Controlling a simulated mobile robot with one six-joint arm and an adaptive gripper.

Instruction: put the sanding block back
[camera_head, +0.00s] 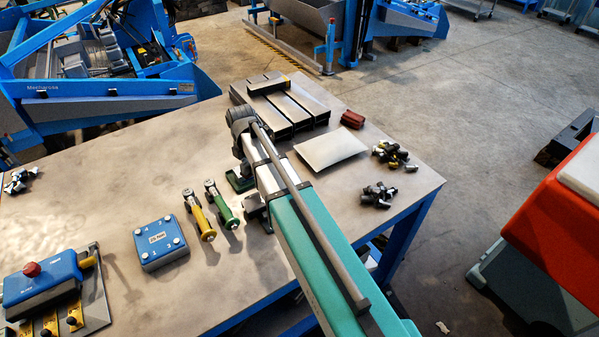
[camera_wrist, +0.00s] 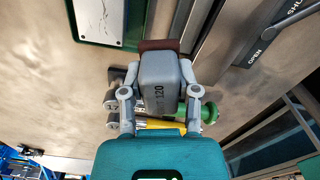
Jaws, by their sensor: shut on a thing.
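In the wrist view my gripper (camera_wrist: 160,92) is shut on the sanding block (camera_wrist: 158,78), a grey block marked "120" with a brown strip along its far edge. The fingers clasp it from both sides. It appears raised over the bench near two tools with green and yellow handles. A green-rimmed tray (camera_wrist: 78,38) with a pale plate inside lies beyond the block, to the upper left. In the head view a small green tray (camera_head: 236,184) shows beside my arm. My arm largely hides the gripper and block there.
Yellow-handled (camera_head: 199,214) and green-handled (camera_head: 222,205) tools lie left of my arm on the bench (camera_head: 120,190). A blue numbered box (camera_head: 160,242) sits further left. Dark metal channels (camera_head: 290,105), a pale plate (camera_head: 331,148), a red-brown block (camera_head: 352,120) and loose bolts (camera_head: 378,194) lie right.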

